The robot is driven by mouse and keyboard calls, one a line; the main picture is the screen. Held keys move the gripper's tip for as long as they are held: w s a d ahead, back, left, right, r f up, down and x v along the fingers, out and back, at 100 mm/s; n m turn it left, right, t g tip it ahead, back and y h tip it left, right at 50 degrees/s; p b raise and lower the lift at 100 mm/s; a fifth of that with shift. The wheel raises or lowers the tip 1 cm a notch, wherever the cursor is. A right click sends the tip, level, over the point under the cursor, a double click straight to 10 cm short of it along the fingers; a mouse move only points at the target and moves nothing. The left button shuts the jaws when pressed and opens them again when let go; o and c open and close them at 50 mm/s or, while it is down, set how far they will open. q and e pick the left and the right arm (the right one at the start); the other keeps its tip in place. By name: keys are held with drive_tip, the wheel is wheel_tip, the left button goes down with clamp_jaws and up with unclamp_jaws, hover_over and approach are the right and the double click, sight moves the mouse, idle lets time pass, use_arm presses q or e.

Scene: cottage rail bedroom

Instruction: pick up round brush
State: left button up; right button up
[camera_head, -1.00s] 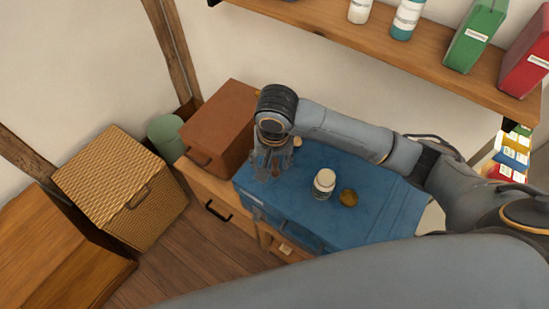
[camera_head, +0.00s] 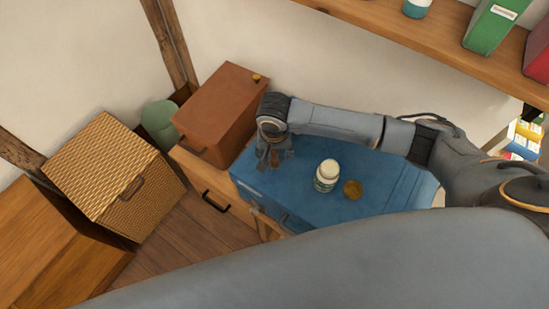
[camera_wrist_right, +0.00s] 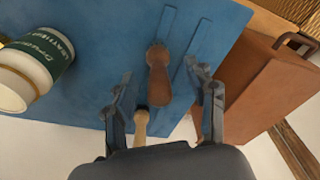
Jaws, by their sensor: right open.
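The round brush (camera_wrist_right: 158,82) appears in the right wrist view as a brown, rounded wooden piece lying on the blue chest top. A pale tan piece (camera_wrist_right: 140,127) shows just below it; I cannot tell whether it is part of the brush. My right gripper (camera_wrist_right: 161,70) is open, with one finger on each side of the brown piece and gaps between. In the head view my right gripper (camera_head: 270,160) points down over the left end of the blue chest (camera_head: 300,195) and mostly hides the brush. My left gripper is not in view.
A white jar with a green label (camera_head: 327,176) and a small golden-brown round object (camera_head: 352,189) stand right of the gripper. A brown box (camera_head: 220,112) stands close on the left. A wooden shelf (camera_head: 430,40) runs above my arm. A wicker basket (camera_head: 110,180) stands left.

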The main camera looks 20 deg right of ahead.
sight(275, 159)
wheel_tip(275, 159, down, 4)
drive_tip(key=shift+w+d+r, duration=0.1)
drive_tip(key=shift+w+r, duration=0.05)
clamp_jaws()
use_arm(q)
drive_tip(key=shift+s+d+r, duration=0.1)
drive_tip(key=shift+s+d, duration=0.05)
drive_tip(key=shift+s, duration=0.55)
use_arm(e)
drive_tip(key=shift+r, duration=0.4)
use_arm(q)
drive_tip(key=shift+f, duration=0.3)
use_arm(e)
drive_tip(key=s+a+r, duration=0.7)
drive_tip(key=s+r, duration=0.5)
drive_tip(key=shift+a, duration=0.2)
